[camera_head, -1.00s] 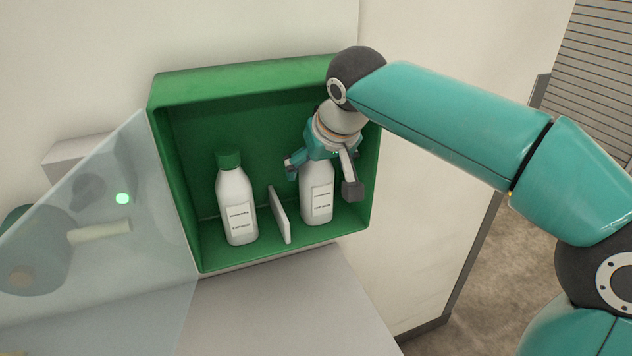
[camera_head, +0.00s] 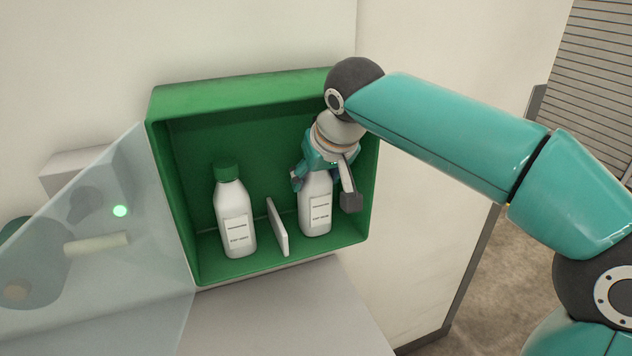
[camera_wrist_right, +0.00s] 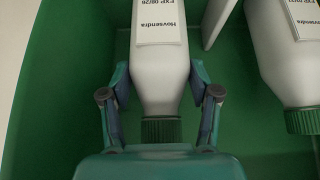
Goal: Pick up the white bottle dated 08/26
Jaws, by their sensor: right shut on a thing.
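The white bottle with the 08/26 label (camera_head: 316,213) stands in the right half of the green cabinet. Its date reads in the wrist view (camera_wrist_right: 160,62), where its green cap points down in the picture. My right gripper (camera_head: 324,190) is around the bottle's upper part from above, shut on it, with one finger on each side in the wrist view (camera_wrist_right: 162,90). The gripper hides the cap in the head view. A second white bottle with a green cap (camera_head: 236,222) stands in the left half; its date is not clear. My left gripper is not in view.
A white upright divider (camera_head: 277,227) stands between the bottles. The green cabinet (camera_head: 240,96) has walls close around the held bottle and is open at the front. Its clear door (camera_head: 150,250) is swung out to the left. A grey surface (camera_head: 270,315) lies below.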

